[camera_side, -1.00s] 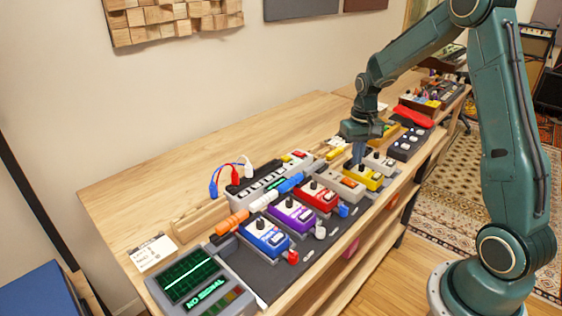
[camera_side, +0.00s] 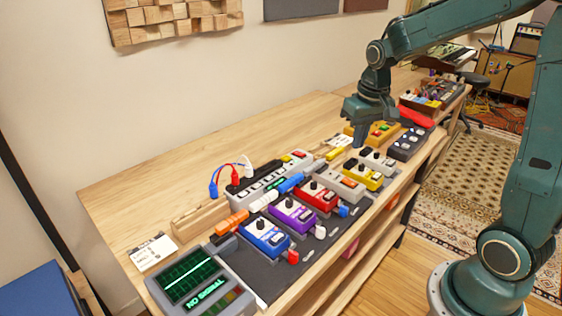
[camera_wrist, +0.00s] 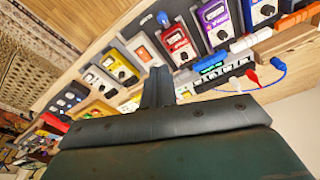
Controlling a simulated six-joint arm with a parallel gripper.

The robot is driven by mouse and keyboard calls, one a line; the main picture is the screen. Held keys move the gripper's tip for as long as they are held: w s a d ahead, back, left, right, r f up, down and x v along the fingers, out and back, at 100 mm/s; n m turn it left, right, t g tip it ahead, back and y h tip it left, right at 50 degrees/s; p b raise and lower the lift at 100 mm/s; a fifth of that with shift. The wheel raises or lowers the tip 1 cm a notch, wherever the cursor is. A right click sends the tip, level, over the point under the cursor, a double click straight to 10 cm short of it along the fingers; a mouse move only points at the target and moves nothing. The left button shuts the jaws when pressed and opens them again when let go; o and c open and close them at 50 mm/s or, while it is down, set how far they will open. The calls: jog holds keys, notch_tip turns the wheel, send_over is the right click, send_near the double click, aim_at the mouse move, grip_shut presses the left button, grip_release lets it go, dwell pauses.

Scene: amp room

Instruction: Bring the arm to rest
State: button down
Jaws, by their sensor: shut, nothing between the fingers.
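My gripper (camera_side: 359,139) is shut and empty. In the side view it hangs above the bench, over the area behind the yellow pedal (camera_side: 369,176) and the grey pedal (camera_side: 377,161), apart from them. In the wrist view my gripper (camera_wrist: 158,88) shows as dark fingers together, pointing towards the pedal row. The upper arm reaches in from the right of the side view.
A row of pedals, including red (camera_side: 316,196), purple (camera_side: 291,214) and blue (camera_side: 264,237), lies on the bench (camera_side: 130,190). The bench's back left is clear.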

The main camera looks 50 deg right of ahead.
jog(key=s+a+r+n+t, duration=0.2)
jog(key=s+a+r, duration=0.2)
jog(key=s+a, duration=0.2)
jog(key=s+a+r+n+t, duration=0.2)
jog(key=s+a, duration=0.4)
jog(key=s, duration=0.5)
jog(key=shift+r+y, duration=0.3)
jog(key=shift+r, duration=0.6)
